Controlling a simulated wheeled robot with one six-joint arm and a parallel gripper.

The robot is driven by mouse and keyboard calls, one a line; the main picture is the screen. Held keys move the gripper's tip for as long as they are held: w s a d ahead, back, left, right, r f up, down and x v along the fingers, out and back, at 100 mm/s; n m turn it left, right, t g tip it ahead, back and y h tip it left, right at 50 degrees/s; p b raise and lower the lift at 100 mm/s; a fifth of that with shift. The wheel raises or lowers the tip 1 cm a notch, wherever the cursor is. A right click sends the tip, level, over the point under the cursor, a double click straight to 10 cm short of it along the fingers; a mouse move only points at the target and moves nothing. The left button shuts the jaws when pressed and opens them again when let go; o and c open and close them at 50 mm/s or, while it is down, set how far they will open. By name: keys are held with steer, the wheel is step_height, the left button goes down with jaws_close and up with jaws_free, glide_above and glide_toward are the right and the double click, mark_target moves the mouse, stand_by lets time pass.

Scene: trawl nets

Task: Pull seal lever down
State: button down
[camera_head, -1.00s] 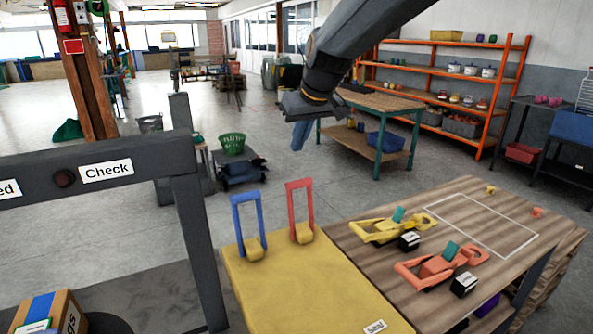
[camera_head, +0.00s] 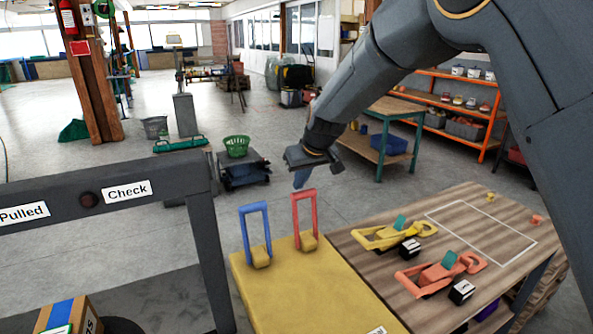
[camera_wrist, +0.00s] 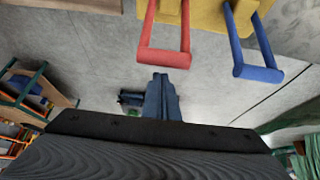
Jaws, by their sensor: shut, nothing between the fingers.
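A blue lever (camera_head: 253,207) and a red lever (camera_head: 303,194), both upright loop handles on yellow bases, stand at the far edge of a yellow bench top (camera_head: 300,290). I cannot tell from the pictures which one is the seal lever. My gripper (camera_head: 301,181) is shut and empty, near the top of the red lever in the head view. In the wrist view, the closed fingers (camera_wrist: 160,95) point toward the red lever's crossbar (camera_wrist: 165,58), with a small visible gap. The blue lever (camera_wrist: 258,74) is to the right there.
A wooden bench (camera_head: 350,250) adjoins on the right, with yellow (camera_head: 385,238) and orange (camera_head: 425,275) clamp-like pieces. A dark frame (camera_head: 100,200) with "Pulled" and "Check" labels stands left. A cardboard box (camera_head: 75,318) is below it. Open floor lies behind the levers.

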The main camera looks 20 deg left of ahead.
steer(key=shift+s+d+f, duration=0.2)
steer(key=shift+s+d, duration=0.1)
steer(key=shift+d, duration=0.15)
steer(key=shift+s+b, duration=0.1)
steer(key=shift+b, duration=0.25)
